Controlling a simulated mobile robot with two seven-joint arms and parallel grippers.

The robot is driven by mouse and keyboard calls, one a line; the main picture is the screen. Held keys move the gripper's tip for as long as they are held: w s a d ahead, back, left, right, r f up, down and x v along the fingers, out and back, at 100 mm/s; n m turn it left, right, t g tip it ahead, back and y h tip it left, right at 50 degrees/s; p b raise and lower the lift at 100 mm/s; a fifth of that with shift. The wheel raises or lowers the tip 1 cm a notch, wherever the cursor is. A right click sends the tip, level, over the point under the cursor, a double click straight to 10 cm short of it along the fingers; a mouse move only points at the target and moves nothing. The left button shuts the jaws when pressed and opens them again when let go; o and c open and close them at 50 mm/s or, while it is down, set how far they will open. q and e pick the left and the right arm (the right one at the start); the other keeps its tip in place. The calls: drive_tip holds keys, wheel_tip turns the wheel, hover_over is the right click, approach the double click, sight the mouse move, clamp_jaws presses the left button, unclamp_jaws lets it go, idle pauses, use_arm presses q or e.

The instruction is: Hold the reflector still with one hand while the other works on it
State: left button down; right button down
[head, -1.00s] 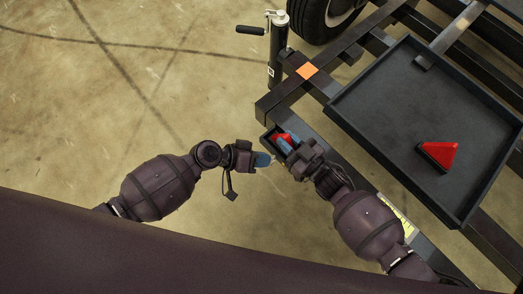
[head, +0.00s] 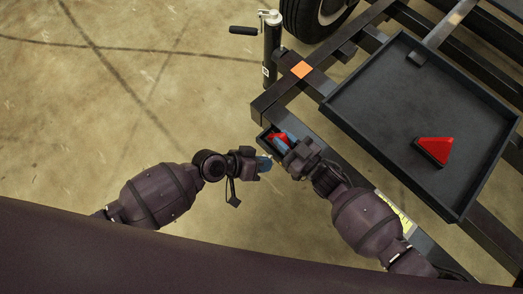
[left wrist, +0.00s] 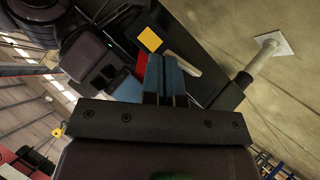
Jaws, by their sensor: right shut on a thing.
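A red reflector (head: 278,137) sits at a small dark box-like holder (head: 265,142) on the corner of the trailer frame, partly hidden by my right gripper. My right gripper (head: 283,138), with blue fingers, is shut on it. My left gripper (head: 266,163) is just below and left of the holder, apart from the reflector, its blue fingers pointing right. In the left wrist view its fingers (left wrist: 166,78) lie close together with nothing clear between them. A bit of red (left wrist: 142,64) shows beside them. A second red triangular reflector (head: 435,150) lies in the black tray (head: 345,118).
The dark trailer frame (head: 290,88) carries an orange square (head: 301,70). A jack with a crank (head: 271,45) stands at its far left corner, near a wheel (head: 318,15). The concrete floor at left is clear.

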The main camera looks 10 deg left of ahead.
use_arm(q)
drive_tip(key=shift+s+d+f, duration=0.45)
drive_tip(key=shift+d, duration=0.2)
drive_tip(key=shift+w+a, duration=0.1)
drive_tip(key=shift+a, duration=0.05)
idle(1.4)
drive_tip(key=v, duration=1.1)
drive_tip(key=shift+a, duration=0.45)
drive_tip(key=shift+f, duration=0.1)
